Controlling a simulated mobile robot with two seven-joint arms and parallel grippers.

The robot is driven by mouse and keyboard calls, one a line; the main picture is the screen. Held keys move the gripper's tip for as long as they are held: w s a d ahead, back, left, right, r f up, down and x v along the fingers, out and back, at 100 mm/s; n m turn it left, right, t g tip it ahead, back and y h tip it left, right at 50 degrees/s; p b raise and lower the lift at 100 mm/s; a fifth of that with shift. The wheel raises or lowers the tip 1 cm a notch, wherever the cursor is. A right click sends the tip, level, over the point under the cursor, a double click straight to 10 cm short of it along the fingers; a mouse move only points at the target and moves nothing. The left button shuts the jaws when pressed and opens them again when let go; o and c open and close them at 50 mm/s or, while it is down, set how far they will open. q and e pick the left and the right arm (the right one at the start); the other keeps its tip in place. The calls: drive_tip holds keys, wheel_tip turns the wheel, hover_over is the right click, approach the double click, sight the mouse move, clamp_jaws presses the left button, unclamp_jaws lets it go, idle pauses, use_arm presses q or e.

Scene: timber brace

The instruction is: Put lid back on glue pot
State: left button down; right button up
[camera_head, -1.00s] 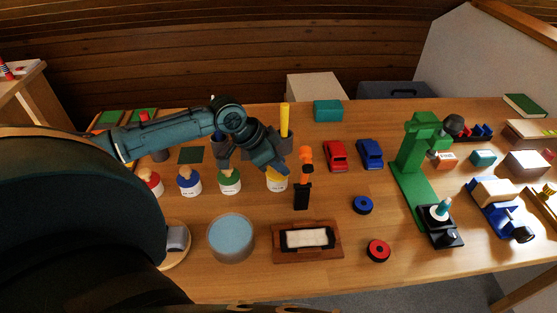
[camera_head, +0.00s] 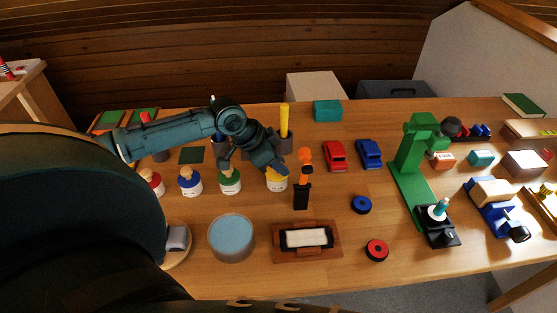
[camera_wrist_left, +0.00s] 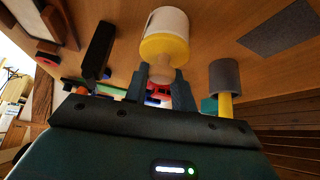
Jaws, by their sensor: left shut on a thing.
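The white glue pot (camera_head: 277,185) with yellow at its top stands on the bench, under my left gripper (camera_head: 275,166). In the left wrist view the white pot (camera_wrist_left: 167,20) carries a yellow lid (camera_wrist_left: 165,48) with a round wooden knob (camera_wrist_left: 163,72). My left gripper (camera_wrist_left: 161,80) is shut on that knob, one finger on each side. The lid is at the pot's mouth with no clear gap, but I cannot tell whether it is fully seated. In the head view the hand hides the knob. My right gripper is not in view.
Red (camera_head: 152,183), blue (camera_head: 190,181) and green (camera_head: 230,182) pots with wooden knobs stand to the left. A grey cup with a yellow stick (camera_head: 285,118) is close behind the hand. An orange and black tool (camera_head: 302,192) is close on the right. A round tub (camera_head: 232,237) is in front.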

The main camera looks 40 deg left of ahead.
use_arm(q)
drive_tip(key=c, duration=1.1)
unclamp_jaws()
drive_tip(key=shift+o, duration=0.4)
drive_tip(key=o, duration=0.4)
